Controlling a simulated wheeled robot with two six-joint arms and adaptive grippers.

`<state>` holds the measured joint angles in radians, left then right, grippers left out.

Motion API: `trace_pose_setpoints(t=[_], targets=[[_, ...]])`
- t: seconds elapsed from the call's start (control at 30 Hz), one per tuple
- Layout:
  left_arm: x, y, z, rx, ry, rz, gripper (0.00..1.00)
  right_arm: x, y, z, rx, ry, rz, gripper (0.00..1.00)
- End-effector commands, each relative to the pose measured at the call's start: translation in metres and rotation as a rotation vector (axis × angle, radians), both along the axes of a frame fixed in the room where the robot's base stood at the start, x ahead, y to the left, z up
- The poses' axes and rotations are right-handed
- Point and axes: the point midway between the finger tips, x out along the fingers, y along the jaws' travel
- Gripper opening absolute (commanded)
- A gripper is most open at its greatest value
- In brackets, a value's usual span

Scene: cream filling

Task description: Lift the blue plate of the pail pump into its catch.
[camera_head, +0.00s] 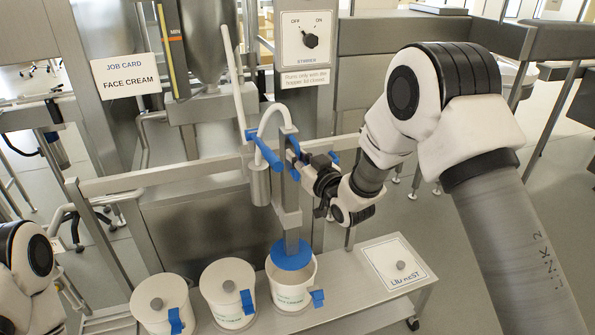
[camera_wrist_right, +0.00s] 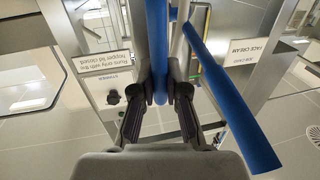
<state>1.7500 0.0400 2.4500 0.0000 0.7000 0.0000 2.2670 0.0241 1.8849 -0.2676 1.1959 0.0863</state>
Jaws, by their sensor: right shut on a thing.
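The blue plate (camera_head: 291,257) of the pail pump sits at the mouth of the open white pail (camera_head: 292,293), under a grey metal rod (camera_head: 292,240). Whether it touches the pail is unclear. My right gripper (camera_head: 301,170) is beside the pump's upright, above the plate. In the right wrist view its fingers (camera_wrist_right: 160,98) are shut on a blue bar (camera_wrist_right: 157,45). A second, longer blue bar (camera_wrist_right: 232,105) slants past on the right. I cannot make out the catch. Only part of my left arm shows at the left edge; its gripper is out of view.
Two lidded white pails (camera_head: 160,306) and (camera_head: 228,293) stand left of the open one on the metal bench. A stirrer switch (camera_head: 309,40) and a job card (camera_head: 125,74) are behind.

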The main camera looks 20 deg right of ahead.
Motion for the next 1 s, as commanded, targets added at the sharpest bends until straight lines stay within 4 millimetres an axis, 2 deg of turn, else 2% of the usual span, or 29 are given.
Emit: trace_pose_setpoints(t=[0.03,0.13,0.6,0.63,0.7,1.0], targets=[[0.000,0.000,0.007,0.000,0.000,0.000,0.40,0.001,0.000,0.017,0.002,-0.011,-0.001,0.00],[0.000,0.000,0.011,0.000,0.000,0.000,0.40,0.001,0.000,0.029,0.002,-0.011,0.000,0.00],[0.000,0.000,0.013,0.000,0.000,0.000,0.40,0.001,0.000,0.037,0.002,-0.013,-0.001,0.00],[0.000,0.000,0.013,0.000,0.000,0.000,0.40,0.001,0.000,0.038,0.002,-0.013,-0.001,0.16],[0.000,0.000,0.013,0.000,0.000,0.000,0.40,0.001,0.000,0.037,0.002,-0.013,-0.001,0.39],[0.000,0.000,0.013,0.000,0.000,0.000,0.40,0.000,0.000,0.034,0.001,-0.005,0.000,0.39]])
